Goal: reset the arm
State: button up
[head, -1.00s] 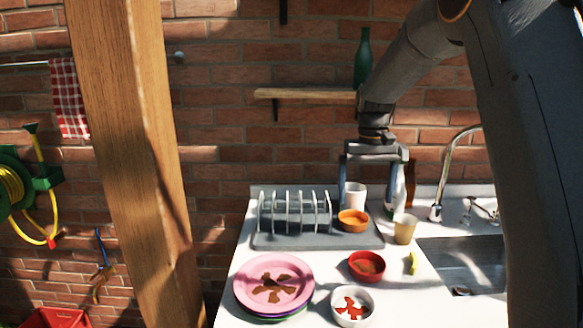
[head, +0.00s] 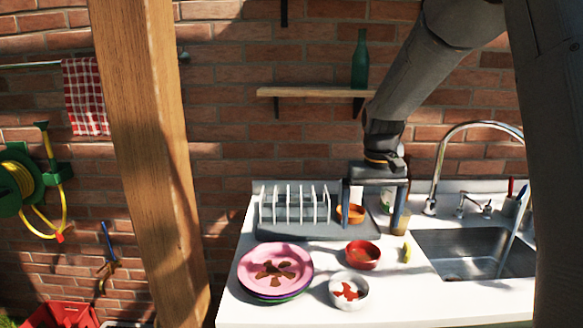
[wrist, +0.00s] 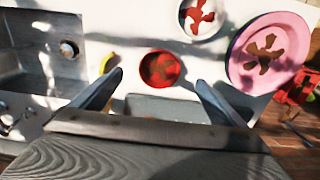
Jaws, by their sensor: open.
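My gripper (head: 374,210) is open and empty, pointing down over the right part of the grey drying tray in the head view. Its two fingers are spread apart, and they also show in the wrist view (wrist: 160,95) with nothing between them. An orange bowl (head: 352,214) and a cup (head: 403,222) stand behind or beside the fingers, partly hidden. A red bowl (head: 363,255) stands on the counter in front of the gripper, and it also shows in the wrist view (wrist: 160,69).
A pink plate (head: 275,266) tops a stack at the left, beside a white bowl (head: 348,290). A dish rack (head: 295,206) stands on the tray (head: 310,231). The sink (head: 475,254) and faucet (head: 440,165) are at right. A shelf (head: 310,92) holds a green bottle (head: 360,60).

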jog(key=s+f, duration=0.4)
jog(key=s, duration=0.7)
jog(key=s+f, duration=0.4)
jog(key=s, duration=0.8)
jog(key=shift+a+f+t, duration=0.35)
jog(key=shift+t, duration=0.05)
